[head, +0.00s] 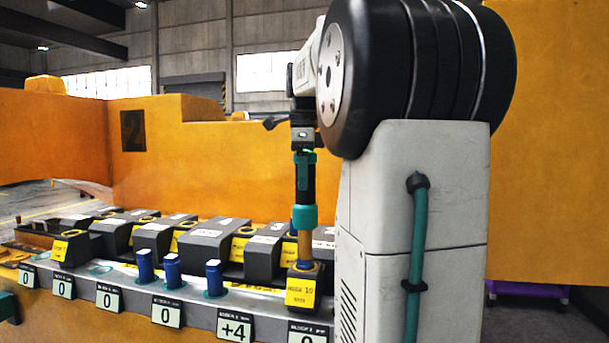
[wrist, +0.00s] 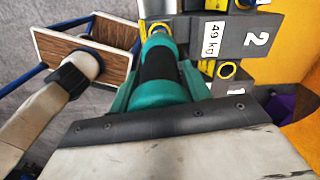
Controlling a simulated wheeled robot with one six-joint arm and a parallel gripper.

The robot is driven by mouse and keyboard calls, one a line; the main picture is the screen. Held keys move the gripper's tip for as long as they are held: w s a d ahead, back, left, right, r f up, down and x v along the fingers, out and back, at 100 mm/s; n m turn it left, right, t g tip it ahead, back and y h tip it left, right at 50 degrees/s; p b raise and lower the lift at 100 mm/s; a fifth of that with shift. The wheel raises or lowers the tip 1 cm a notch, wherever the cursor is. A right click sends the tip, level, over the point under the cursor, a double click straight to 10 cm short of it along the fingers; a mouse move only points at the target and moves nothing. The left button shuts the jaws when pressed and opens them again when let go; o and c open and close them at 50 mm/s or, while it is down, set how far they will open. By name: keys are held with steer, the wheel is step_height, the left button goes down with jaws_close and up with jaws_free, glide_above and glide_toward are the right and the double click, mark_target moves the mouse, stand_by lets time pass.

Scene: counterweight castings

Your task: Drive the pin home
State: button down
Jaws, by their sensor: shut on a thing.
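My gripper (head: 304,160) is shut on an upright tool with a black body (head: 304,190), a teal collar (head: 305,216) and a brass-coloured lower end (head: 304,246). The tool also fills the middle of the wrist view (wrist: 160,70). Several blue pins stand upright along the grey rail, such as the left one (head: 145,265), middle one (head: 172,271) and right one (head: 214,278).
Dark grey castings (head: 206,242) stand in a row behind the rail (head: 190,296). Number cards, including a +4 card (head: 235,327), hang on its front. A large orange casting (head: 190,150) rises behind. The wrist view shows a casting marked 49 kg (wrist: 230,32) close beside the tool.

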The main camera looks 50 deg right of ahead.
steer(key=shift+f, duration=0.75)
stand_by(0.4)
steer(key=shift+f, duration=0.5)
stand_by(0.4)
steer(key=shift+r, duration=5.05)
